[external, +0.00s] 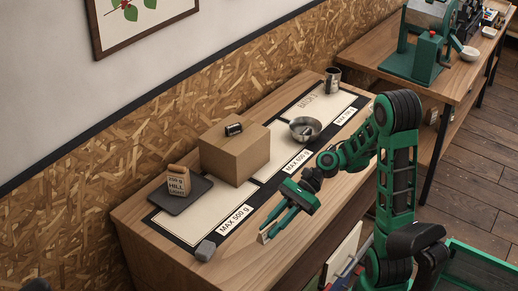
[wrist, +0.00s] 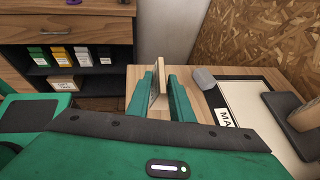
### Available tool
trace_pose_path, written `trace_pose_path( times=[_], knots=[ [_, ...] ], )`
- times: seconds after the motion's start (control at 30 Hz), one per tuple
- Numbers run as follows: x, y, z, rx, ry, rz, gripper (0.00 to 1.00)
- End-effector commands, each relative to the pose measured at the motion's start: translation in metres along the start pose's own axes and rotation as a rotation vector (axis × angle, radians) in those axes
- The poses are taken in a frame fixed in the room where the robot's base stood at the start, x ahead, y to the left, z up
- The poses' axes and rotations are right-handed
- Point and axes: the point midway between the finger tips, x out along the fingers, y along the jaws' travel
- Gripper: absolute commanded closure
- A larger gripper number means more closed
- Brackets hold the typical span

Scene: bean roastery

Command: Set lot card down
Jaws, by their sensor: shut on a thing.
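My gripper (external: 268,233) is shut on a thin, upright card (wrist: 160,76) with a pale wooden edge, which I take to be the lot card. The wrist view shows it standing between the green fingers of the gripper (wrist: 157,84); its writing cannot be read. In the external view the held card (external: 262,238) is small and partly hidden by the fingers. It is near the front of the wooden table (external: 150,235), to the right of the MAX 550 g label (external: 237,218). I cannot tell whether it touches the tabletop.
A grey block (external: 205,250) lies at the mat's near left corner. A dark tray (external: 190,198) with a HILL LIGHT packet (external: 178,183), a cardboard box (external: 234,155), a metal bowl (external: 304,130) and a metal cup (external: 332,80) occupy the table. Shelves (wrist: 70,40) stand beyond.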

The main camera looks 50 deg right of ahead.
Motion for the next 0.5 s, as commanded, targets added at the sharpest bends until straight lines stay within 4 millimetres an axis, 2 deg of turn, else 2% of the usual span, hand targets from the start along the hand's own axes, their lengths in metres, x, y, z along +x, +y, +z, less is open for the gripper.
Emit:
trace_pose_path(
  times=[0.17,0.5],
  knots=[
    [0.009,0.005,0.008,-0.002,-0.001,0.01,1.0],
    [0.05,-0.004,0.007,-0.023,-0.001,0.073,1.0]
  ],
)
